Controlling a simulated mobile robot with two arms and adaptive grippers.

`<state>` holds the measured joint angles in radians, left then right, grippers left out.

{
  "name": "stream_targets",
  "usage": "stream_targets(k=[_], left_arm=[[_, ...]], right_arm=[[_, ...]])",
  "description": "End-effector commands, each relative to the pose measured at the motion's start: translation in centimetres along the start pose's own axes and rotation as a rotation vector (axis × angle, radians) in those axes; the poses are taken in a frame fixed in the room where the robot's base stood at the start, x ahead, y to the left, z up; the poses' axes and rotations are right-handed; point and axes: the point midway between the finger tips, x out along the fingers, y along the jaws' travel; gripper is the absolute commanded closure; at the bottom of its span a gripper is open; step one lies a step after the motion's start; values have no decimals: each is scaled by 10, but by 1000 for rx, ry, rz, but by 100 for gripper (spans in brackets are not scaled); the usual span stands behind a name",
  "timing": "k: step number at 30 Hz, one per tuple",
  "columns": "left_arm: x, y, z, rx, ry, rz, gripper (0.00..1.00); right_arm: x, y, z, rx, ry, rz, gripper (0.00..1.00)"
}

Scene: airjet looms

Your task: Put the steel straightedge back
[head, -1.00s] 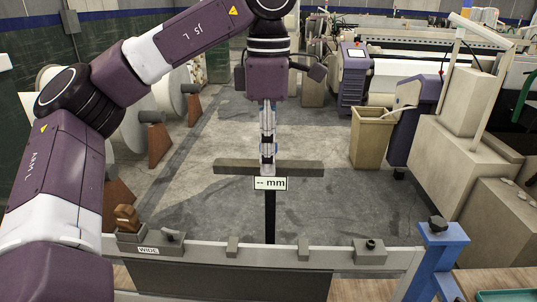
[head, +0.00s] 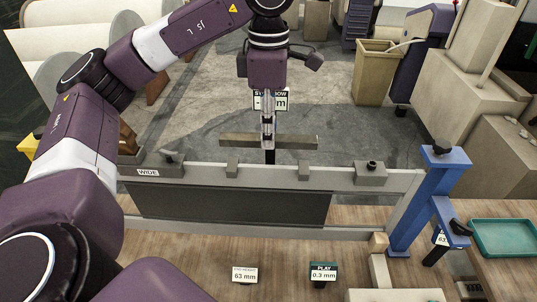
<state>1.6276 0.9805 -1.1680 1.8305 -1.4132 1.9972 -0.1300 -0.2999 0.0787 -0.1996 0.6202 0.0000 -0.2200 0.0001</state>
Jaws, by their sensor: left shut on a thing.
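The steel straightedge (head: 235,140) is a long grey-brown bar, held roughly level across the picture. My left gripper (head: 268,132) comes down from above and is shut on it near its middle. The bar hangs just beyond the top rail of the grey frame (head: 400,180), apart from it as far as I can tell. My right gripper is not in view.
A block labelled WIDE (head: 150,171) and a dark-knobbed block (head: 370,174) sit on the rail. A blue post (head: 420,215) stands at the right, beside a green tray (head: 503,238). Small signs reading 63 mm (head: 244,275) and 0.3 mm (head: 323,272) stand on the wooden bench (head: 200,250).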

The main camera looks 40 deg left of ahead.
Motion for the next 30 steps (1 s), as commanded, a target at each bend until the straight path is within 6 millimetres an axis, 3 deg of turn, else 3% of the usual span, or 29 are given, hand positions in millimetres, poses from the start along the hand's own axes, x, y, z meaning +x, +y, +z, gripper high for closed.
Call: stream_targets(k=[15, 28, 29, 30], left_arm=[[56, 0, 0, -1, -2, 1, 100], [65, 0, 1, 0, -3, 2, 100], [65, 0, 1, 0, -2, 1, 78], [64, 0, 0, 0, -2, 1, 74]], right_arm=[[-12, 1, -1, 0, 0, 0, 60], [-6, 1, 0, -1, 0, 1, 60], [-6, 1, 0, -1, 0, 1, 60], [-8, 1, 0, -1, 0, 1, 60]])
